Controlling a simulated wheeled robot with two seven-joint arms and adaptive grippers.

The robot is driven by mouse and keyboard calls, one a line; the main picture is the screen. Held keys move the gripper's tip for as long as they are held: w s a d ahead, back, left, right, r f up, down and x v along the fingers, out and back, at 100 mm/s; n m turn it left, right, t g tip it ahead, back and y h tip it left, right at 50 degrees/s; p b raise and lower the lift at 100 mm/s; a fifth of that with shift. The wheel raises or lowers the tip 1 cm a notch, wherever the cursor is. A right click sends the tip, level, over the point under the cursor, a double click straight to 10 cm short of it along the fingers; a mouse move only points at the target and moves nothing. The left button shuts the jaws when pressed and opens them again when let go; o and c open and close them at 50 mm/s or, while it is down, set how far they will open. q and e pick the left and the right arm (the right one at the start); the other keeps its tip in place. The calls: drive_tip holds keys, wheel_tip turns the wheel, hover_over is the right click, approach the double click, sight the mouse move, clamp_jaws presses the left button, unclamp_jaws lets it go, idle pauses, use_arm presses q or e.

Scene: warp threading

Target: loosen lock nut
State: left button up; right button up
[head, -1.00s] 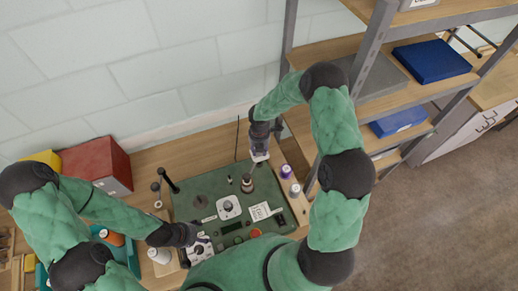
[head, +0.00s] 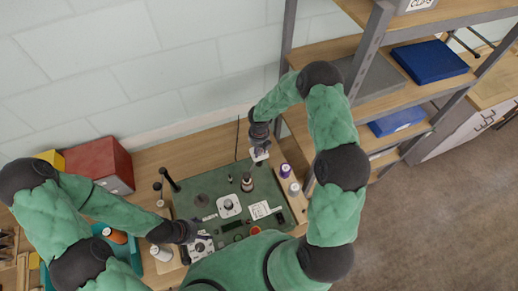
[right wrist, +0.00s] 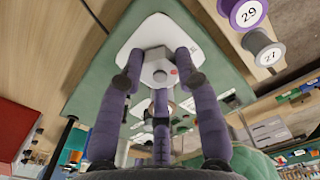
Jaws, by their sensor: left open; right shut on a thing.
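A grey hexagonal lock nut (right wrist: 157,64) with a red dot beside it sits on a white plate (right wrist: 145,30) in the right wrist view. The fingers of my right gripper (right wrist: 157,70) are closed against the nut from both sides. In the head view my right gripper (head: 259,150) points down at the far right corner of the green mat (head: 205,182), over the white plate (head: 260,158), and hides the nut. My left gripper (head: 192,231) is open at the near left of the mat, beside a white device (head: 200,247); its fingertips are hard to make out.
Numbered spools (right wrist: 242,13) stand right of the mat. A white block with a round dial (head: 229,205), a white card (head: 262,210) and a cone-shaped piece (head: 247,183) are on the mat. A black post (head: 170,180) rises at its left. A shelf rack (head: 370,60) stands close on the right.

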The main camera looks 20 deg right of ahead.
drive_tip(key=shift+w+d+r, duration=0.15)
drive_tip(key=shift+w+r, duration=0.05)
drive_tip(key=shift+w, duration=0.15)
drive_tip(key=o, duration=1)
drive_tip(key=shift+c, duration=0.2)
drive_tip(key=shift+o, duration=0.9)
drive_tip(key=shift+f, duration=0.2)
drive_tip(key=shift+r, duration=0.15)
wheel_tip(320, 180, up, 12)
